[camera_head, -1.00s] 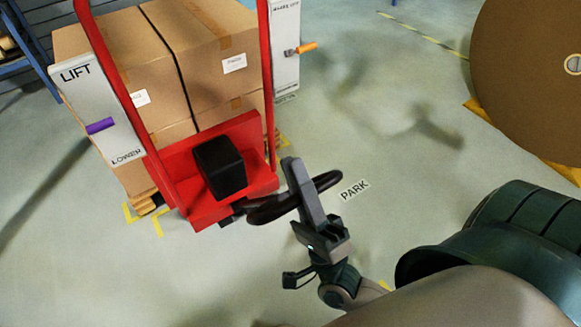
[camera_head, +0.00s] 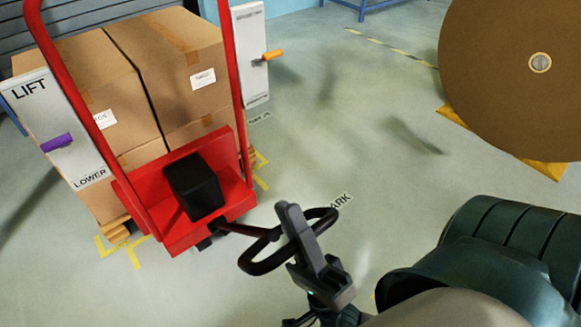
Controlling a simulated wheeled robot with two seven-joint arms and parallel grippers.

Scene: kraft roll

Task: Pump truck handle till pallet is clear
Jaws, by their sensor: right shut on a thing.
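The red pallet truck (camera_head: 165,232) stands at the left with a black block (camera_head: 193,186) on its front and a tall red hoop frame. Its black looped handle (camera_head: 259,262) reaches out low toward the right. My right gripper (camera_head: 300,232) is shut on the handle loop. Cardboard boxes (camera_head: 170,62) are stacked on a wooden pallet (camera_head: 116,230), which mostly hides behind the truck. I cannot tell whether the pallet touches the floor. A LIFT/LOWER panel (camera_head: 62,125) with a purple lever (camera_head: 57,142) stands on the left of the truck. My left gripper is out of view.
A second panel (camera_head: 249,45) with an orange lever (camera_head: 273,55) stands right of the boxes. A large brown kraft roll (camera_head: 490,100) is at upper right on yellow chocks (camera_head: 545,168). Yellow floor marks surround the pallet. The floor between truck and roll is clear.

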